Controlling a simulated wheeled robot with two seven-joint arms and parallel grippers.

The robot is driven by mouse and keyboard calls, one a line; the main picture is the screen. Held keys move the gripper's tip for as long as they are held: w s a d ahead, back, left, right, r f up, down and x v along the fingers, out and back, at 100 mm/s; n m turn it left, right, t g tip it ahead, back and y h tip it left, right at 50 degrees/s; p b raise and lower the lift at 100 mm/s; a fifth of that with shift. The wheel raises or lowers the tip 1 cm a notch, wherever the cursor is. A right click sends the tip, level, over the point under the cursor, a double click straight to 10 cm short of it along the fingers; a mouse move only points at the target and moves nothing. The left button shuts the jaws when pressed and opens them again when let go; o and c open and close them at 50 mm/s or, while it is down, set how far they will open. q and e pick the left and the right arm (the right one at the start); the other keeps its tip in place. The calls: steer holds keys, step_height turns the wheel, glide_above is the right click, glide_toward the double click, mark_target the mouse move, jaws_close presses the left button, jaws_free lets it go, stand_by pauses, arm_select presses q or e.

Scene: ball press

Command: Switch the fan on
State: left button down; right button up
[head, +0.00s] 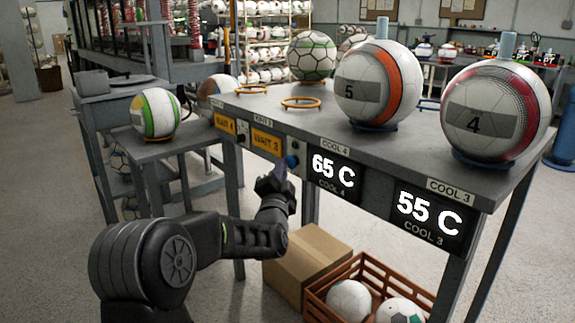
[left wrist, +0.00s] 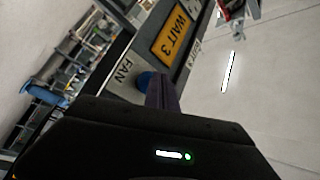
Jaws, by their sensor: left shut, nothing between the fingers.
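A blue knob (head: 292,161) sits on the front edge of the grey bench, between the orange WAIT 3 sign and the 65 C display. In the left wrist view the blue knob (left wrist: 145,79) is partly hidden behind my fingers, beside a plate marked FAN (left wrist: 124,71). My left gripper (head: 281,171) is shut and empty, its fingertips right at the knob; I cannot tell whether they touch it. It also shows in the left wrist view (left wrist: 162,92). The fan itself is not identifiable. My right gripper is not in view.
The bench (head: 420,150) carries balls on ring stands, including ball 5 (head: 362,98) and ball 4 (head: 474,122). Displays read 65 C (head: 334,172) and 55 C (head: 428,212). A cardboard box (head: 308,255) and a crate (head: 335,308) of balls stand below. Floor at left is clear.

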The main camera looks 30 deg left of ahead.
arm_select(q)
steer(key=shift+w, duration=0.15)
stand_by(0.4)
steer(key=shift+w+d, duration=0.15)
steer(key=shift+w, duration=0.15)
stand_by(0.3)
steer(key=shift+s, duration=0.4)
steer(key=shift+s+b, duration=0.1)
steer(key=shift+b, duration=0.2)
steer(key=s, duration=0.2)
steer(key=s+a+b, duration=0.1)
steer(key=s+a, duration=0.1)
steer(key=s, duration=0.1)
steer(key=shift+s+b, duration=0.3)
stand_by(1.3)
